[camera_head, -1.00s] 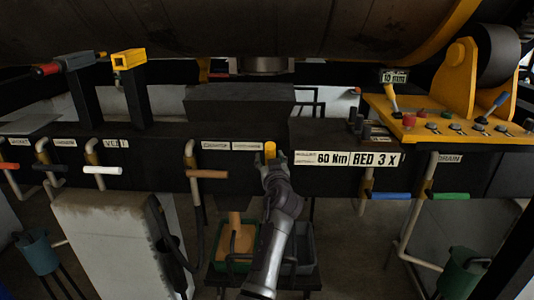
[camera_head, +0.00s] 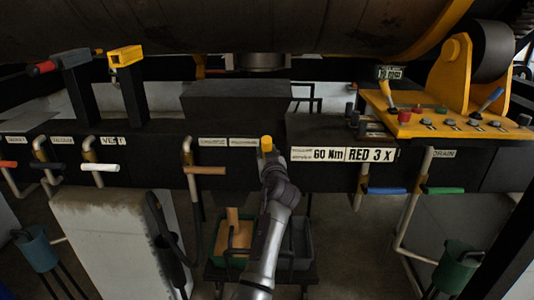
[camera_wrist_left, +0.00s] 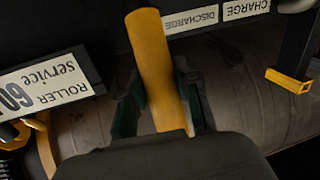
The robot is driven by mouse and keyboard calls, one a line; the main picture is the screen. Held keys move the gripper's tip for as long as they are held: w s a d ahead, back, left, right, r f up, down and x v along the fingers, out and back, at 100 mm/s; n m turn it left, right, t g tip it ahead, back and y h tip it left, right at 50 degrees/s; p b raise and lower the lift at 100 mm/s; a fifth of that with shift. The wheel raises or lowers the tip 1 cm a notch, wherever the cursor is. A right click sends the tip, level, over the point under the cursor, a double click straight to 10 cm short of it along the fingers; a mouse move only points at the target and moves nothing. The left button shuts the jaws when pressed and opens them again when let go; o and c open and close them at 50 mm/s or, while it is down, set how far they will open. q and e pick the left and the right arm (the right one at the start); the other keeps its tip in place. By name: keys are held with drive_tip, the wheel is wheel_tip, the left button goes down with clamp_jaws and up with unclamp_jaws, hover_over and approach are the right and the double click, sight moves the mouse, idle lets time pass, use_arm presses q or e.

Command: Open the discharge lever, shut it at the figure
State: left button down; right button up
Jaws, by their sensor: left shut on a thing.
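The discharge lever's yellow handle (camera_head: 266,143) stands at the front of the dark panel, just right of a small label that the left wrist view shows as a DISCHARGE label (camera_wrist_left: 190,20). My left gripper (camera_head: 268,164) is shut on it from below. In the left wrist view the handle (camera_wrist_left: 152,55) runs between the two dark fingers (camera_wrist_left: 160,105); its top sticks out beyond them. The lever's base is hidden. A small readout plate (camera_head: 390,72) stands at the right; its figure is too small to read surely. My right gripper is not in view.
Other levers share the panel: brown (camera_head: 205,170), white (camera_head: 100,167), blue (camera_head: 385,191) and green (camera_head: 443,190). A yellow console (camera_head: 430,115) is at the right. A green crate (camera_head: 226,262) and a grey crate (camera_head: 301,240) stand below. The drum hangs above.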

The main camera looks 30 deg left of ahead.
use_arm(q)
drive_tip(key=shift+g+h, duration=0.6)
drive_tip(key=w+a+r+p, duration=0.1)
drive_tip(key=w+r+p, duration=0.1)
drive_tip(key=w+p, duration=0.1)
drive_tip(key=shift+a+r, duration=0.2)
drive_tip(key=shift+a, duration=0.2)
drive_tip(key=w+a, duration=0.1)
drive_tip(key=w+g+h, duration=0.1)
drive_tip(key=w+a+g, duration=0.1)
drive_tip(key=w, duration=0.1)
drive_tip(key=shift+a+f+m+h, duration=0.2)
drive_tip(key=shift+a+m+h, duration=0.1)
drive_tip(key=shift+h, duration=0.1)
